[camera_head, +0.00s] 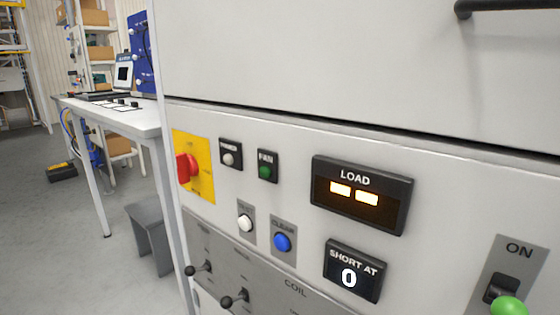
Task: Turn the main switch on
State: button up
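The main switch looks to be the red rotary knob (187,168) on a yellow plate (206,180), at the left end of the grey machine panel. The small lettering on the plate is too blurred to read, so I cannot tell its position from it. To its right are a pale lamp (229,159) and a green FAN lamp (265,171). A SHORT AT display (354,271) shows 0. My gripper is not in view.
Below are a white button (245,223), a blue button (282,241) and black-knobbed toggles (236,297). A green-balled lever (508,306) sits under ON at lower right. A dark handle (500,6) sticks out above. A white table (120,115) stands left, with open floor beside it.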

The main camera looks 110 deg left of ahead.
aim_at(187, 166)
jog(key=u, duration=3.75)
